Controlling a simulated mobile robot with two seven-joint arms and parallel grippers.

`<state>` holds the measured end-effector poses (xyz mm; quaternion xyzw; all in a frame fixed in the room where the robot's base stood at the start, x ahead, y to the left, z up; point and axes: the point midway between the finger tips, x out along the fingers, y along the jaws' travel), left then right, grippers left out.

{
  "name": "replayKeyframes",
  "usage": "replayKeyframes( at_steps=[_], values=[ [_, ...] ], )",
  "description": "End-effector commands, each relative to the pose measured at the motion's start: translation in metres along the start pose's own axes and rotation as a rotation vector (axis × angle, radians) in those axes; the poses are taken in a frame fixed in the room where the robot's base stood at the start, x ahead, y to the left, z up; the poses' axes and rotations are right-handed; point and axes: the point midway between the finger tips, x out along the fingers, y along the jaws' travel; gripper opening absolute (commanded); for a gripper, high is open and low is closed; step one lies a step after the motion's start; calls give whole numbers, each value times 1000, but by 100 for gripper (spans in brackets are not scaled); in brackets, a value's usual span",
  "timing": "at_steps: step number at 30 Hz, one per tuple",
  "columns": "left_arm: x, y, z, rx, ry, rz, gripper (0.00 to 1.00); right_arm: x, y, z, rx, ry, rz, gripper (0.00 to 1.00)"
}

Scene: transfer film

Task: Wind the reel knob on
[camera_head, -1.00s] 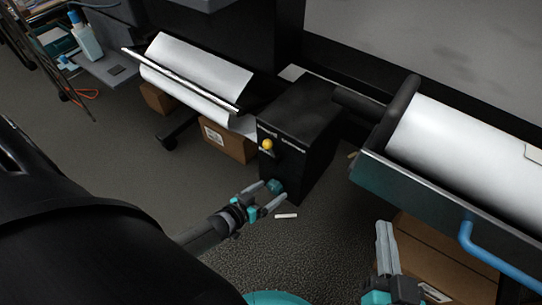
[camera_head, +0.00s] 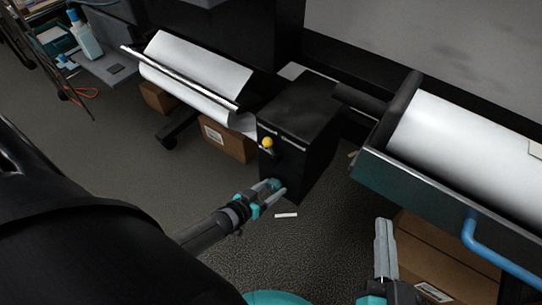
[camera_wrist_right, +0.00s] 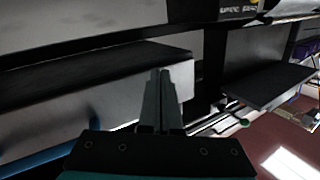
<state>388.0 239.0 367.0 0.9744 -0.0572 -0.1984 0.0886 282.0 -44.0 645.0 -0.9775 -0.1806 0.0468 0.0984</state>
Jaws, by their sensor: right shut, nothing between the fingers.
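A black box-shaped unit (camera_head: 305,125) stands on the floor. My right gripper (camera_head: 383,232) is shut and empty, held up before a cardboard box. It also shows in the right wrist view (camera_wrist_right: 161,80), fingers together.
White film rolls (camera_head: 205,72) (camera_head: 465,140) lie left and right of the unit. A blue bent handle (camera_head: 490,252) sticks out at right. Cardboard boxes (camera_head: 228,143) (camera_head: 435,250) stand below the rolls. A small white strip (camera_head: 286,215) lies on the floor. Open floor is at left.

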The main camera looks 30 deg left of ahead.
Motion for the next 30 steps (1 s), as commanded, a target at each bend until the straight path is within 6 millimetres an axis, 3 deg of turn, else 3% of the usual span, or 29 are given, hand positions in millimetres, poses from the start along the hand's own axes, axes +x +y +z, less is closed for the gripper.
replayKeyframes(
  at_steps=[2,13,23,30],
  values=[
    [0,0,0,0,0,0,51,0,0,0,0,0,0,0],
    [0,0,0,0,0,0,9,0,0,0,0,-1,0,0],
    [0,1,0,41,1,-18,8,0,0,2,-1,-16,1,0],
    [0,2,-1,172,3,-75,8,1,2,3,-9,-50,5,0]
  ],
)
